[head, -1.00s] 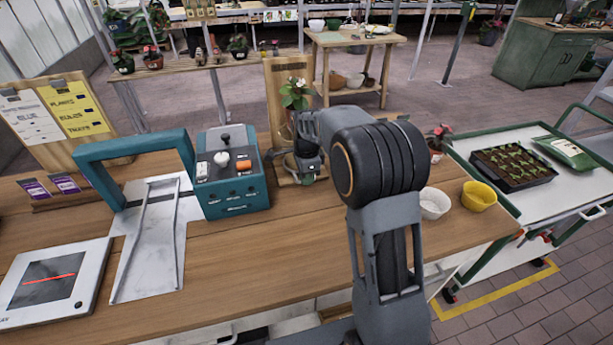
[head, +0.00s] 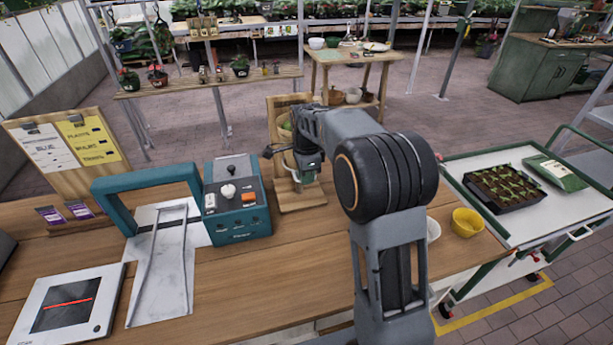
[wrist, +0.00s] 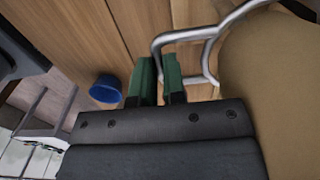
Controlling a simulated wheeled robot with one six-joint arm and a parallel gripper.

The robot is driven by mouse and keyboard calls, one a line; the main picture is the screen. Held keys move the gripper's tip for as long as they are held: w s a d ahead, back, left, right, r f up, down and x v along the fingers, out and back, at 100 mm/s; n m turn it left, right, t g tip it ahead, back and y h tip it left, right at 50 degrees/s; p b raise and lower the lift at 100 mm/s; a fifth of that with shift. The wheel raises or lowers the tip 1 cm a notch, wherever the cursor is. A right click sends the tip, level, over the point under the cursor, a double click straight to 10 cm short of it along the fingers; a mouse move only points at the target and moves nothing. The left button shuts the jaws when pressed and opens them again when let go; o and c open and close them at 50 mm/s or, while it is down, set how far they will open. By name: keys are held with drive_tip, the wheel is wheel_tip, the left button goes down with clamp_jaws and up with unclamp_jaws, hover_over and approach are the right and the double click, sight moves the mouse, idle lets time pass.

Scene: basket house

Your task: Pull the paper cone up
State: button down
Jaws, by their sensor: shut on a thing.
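My gripper (head: 306,172) is at the wooden stand (head: 287,198) on the bench, mostly hidden by my arm in the head view. In the wrist view, the green fingers (wrist: 160,80) close about one end of a bent metal loop (wrist: 185,37), which passes between them. A large smooth tan surface, apparently the paper cone (wrist: 270,85), fills the right side beside the loop. I cannot tell whether the loop is joined to it. In the head view, the cone is mostly hidden; a bit of green shows near the stand.
A yellow bowl (head: 467,222) and a partly hidden white bowl (head: 433,230) sit to the right. A blue bowl (wrist: 105,88) shows in the wrist view.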

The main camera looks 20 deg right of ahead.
drive_tip(key=shift+w+r, duration=0.1)
drive_tip(key=shift+r, duration=0.2)
drive_tip(key=c, duration=1.5)
unclamp_jaws()
drive_tip(key=o, duration=0.3)
drive_tip(key=shift+f, duration=0.1)
wheel_tip(320, 180, up, 14)
drive_tip(key=shift+f, duration=0.1)
